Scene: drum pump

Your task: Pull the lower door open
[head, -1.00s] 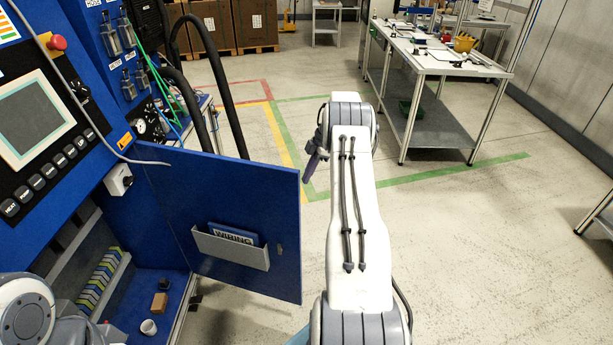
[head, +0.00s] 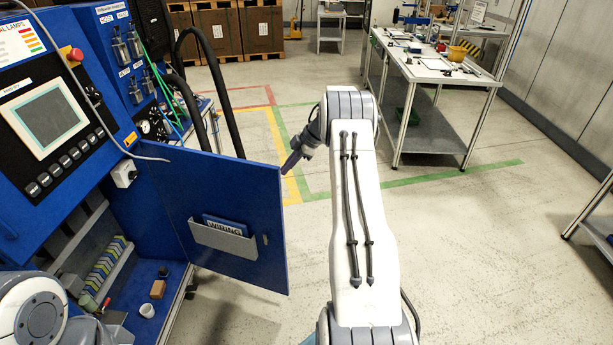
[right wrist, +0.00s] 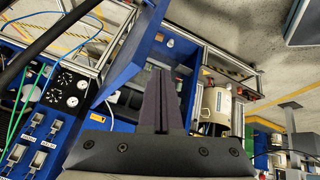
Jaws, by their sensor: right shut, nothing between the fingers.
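The lower door (head: 215,190) is a blue panel standing open from the blue cabinet at the left of the head view, its free edge towards the middle. A grey pocket (head: 224,239) with a "WIRING" booklet sits on its visible face. My right gripper (head: 289,163) is shut and empty, its dark fingers beside the door's upper free corner. Whether they touch the door cannot be told. In the right wrist view the shut fingers (right wrist: 160,98) lie close to a blue panel (right wrist: 132,62), apparently the door. My left gripper is not in view; part of my left arm shows at lower left.
The open cabinet holds a brown block (head: 158,289), a white cup (head: 147,310) and a row of coloured terminals (head: 105,265). Black hoses (head: 222,95) rise behind the door. A work table (head: 435,68) stands at the back right.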

